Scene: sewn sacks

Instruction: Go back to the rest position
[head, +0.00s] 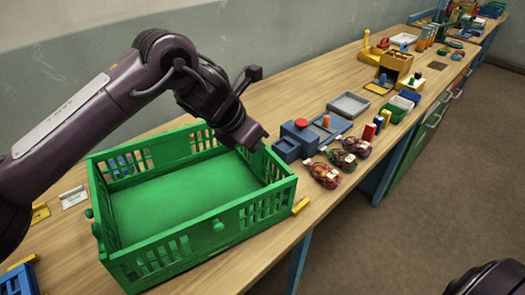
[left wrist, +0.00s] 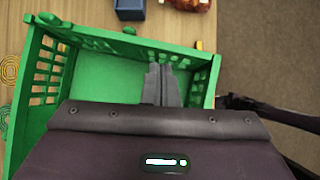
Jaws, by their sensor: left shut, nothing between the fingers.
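My left gripper (head: 258,140) is over the far right corner of the green crate (head: 205,237). Its fingers are shut with nothing between them, and they also show in the left wrist view (left wrist: 162,86). The crate looks empty, with a bare green floor. Three filled sacks stand in a row on the bench to the right of the crate: a reddish one (head: 324,174), a dark green one (head: 342,159) and a purplish one (head: 358,147). A dark part of my right arm shows at the bottom right of the head view; its fingers cannot be made out.
The wooden bench (head: 262,262) runs away to the upper right. Behind the sacks are a blue device with a red knob (head: 300,136) and a grey tray (head: 348,105). A yellow block (head: 301,206) lies by the crate's right corner. Open floor is on the right.

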